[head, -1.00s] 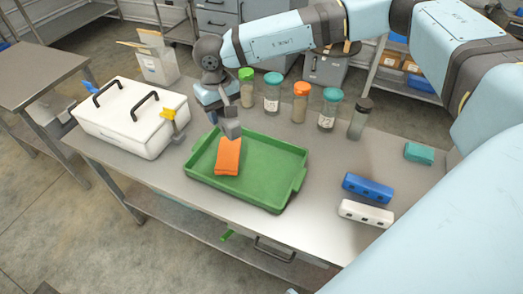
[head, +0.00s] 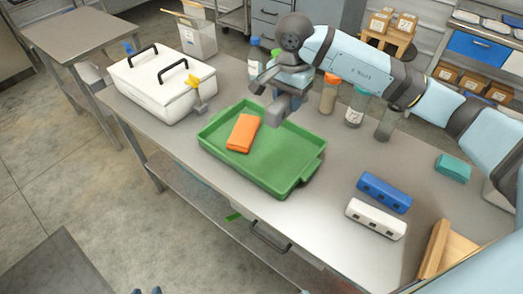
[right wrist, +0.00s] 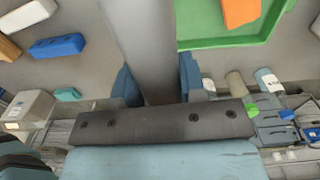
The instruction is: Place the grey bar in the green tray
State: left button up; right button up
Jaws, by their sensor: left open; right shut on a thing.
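The green tray (head: 285,185) lies on the steel table with an orange block (head: 243,133) in its left part. My right gripper (head: 272,86) is shut on the grey bar (head: 276,110), held above the table by the tray's far edge. In the right wrist view the grey bar (right wrist: 140,40) stretches away between the fingers of my right gripper (right wrist: 158,85). There the green tray (right wrist: 215,43) and orange block (right wrist: 238,12) show to the right of the bar. Fingertips of my left gripper (head: 146,291), open, just show at the bottom edge; the rest is out of view.
A white lidded box (head: 157,85) stands left of the tray. Several jars, including an orange-capped one (head: 329,95), stand behind it. A blue bar (head: 384,192), a white bar (head: 376,218) and a teal block (head: 453,168) lie at the right. Table between tray and bars is clear.

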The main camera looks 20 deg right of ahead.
jog(key=shift+s+d+f, duration=0.1)
jog(key=shift+d+f, duration=0.15)
send_over(284, 160)
jog(key=shift+m, duration=0.3)
notch_tip(284, 160, down, 16)
jog(key=shift+r, duration=0.2)
notch_tip(284, 160, down, 3)
jog(key=shift+s+f, duration=0.1)
jog(key=shift+f, duration=0.35)
jog(key=shift+f+b, duration=0.2)
jog(key=shift+b, duration=0.1)
jog(key=o, duration=1)
